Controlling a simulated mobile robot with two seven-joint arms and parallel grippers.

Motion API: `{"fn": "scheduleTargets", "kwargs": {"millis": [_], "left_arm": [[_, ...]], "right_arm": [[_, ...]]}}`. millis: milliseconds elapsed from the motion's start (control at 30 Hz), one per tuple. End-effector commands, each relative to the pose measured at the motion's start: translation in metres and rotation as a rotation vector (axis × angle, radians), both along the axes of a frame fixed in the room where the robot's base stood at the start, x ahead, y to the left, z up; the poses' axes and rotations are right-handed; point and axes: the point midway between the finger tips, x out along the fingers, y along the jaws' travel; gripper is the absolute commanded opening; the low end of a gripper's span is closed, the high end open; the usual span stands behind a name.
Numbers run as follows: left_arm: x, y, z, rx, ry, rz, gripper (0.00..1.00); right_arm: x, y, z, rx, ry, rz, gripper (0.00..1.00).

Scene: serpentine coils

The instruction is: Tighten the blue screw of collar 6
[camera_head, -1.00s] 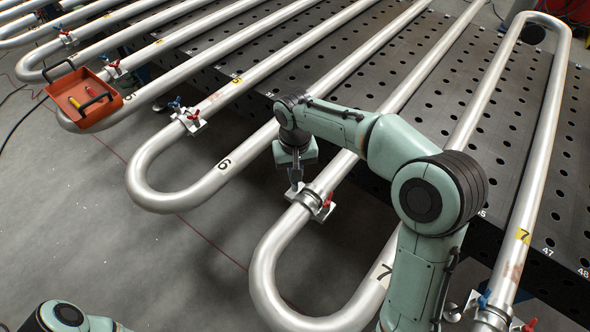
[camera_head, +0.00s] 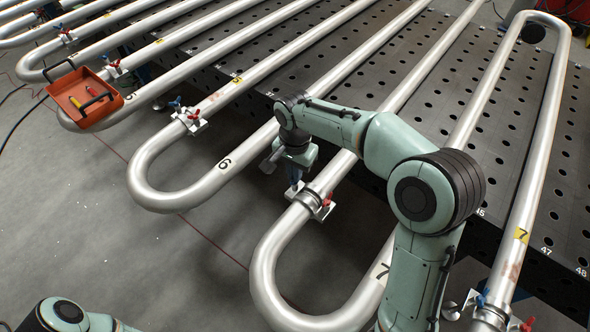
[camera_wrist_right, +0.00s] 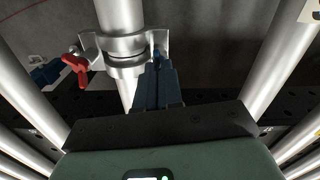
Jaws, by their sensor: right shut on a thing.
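A grey metal collar (camera_head: 312,199) sits around the silver pipe between the bends marked 6 and 7; its own number cannot be read. It has a red winged screw (camera_head: 327,200) on its right side, which also shows left of the collar in the wrist view (camera_wrist_right: 76,64). My right gripper (camera_head: 295,186) points down at the collar's other side. In the wrist view its dark fingers (camera_wrist_right: 159,66) are shut on the blue screw (camera_wrist_right: 157,51), which is mostly hidden between them. My left gripper is out of view.
Another collar (camera_head: 190,119) with blue and red screws is on the pipe to the left. A further one (camera_head: 492,313) is at lower right. A red tool tray (camera_head: 101,115) rests at upper left. A perforated dark table (camera_head: 430,110) lies beneath the pipes.

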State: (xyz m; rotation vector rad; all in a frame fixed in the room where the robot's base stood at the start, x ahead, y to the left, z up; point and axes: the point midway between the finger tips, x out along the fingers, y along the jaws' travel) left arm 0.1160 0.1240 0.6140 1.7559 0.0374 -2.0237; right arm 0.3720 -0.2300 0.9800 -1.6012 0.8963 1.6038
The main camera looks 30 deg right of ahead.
Motion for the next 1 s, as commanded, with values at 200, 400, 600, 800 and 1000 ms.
{"fn": "scheduleTargets", "kwargs": {"millis": [200, 400, 600, 800, 1000], "left_arm": [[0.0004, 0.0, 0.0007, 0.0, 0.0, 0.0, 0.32], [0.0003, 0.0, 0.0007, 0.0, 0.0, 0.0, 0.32], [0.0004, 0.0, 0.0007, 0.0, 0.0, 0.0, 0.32], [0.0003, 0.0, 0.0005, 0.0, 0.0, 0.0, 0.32], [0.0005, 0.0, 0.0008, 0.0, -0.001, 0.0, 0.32]], "right_arm": [[0.0025, -0.0005, 0.0045, 0.0, -0.014, -0.032, 0.0], [0.0025, -0.0005, 0.0045, 0.0, -0.014, -0.036, 0.0], [0.0025, -0.0004, 0.0045, 0.0, -0.014, -0.034, 0.12], [0.0014, -0.0002, 0.0025, 0.0, -0.007, -0.034, 0.32], [0.0009, 0.0, 0.0039, 0.0, -0.004, -0.033, 0.32]]}}
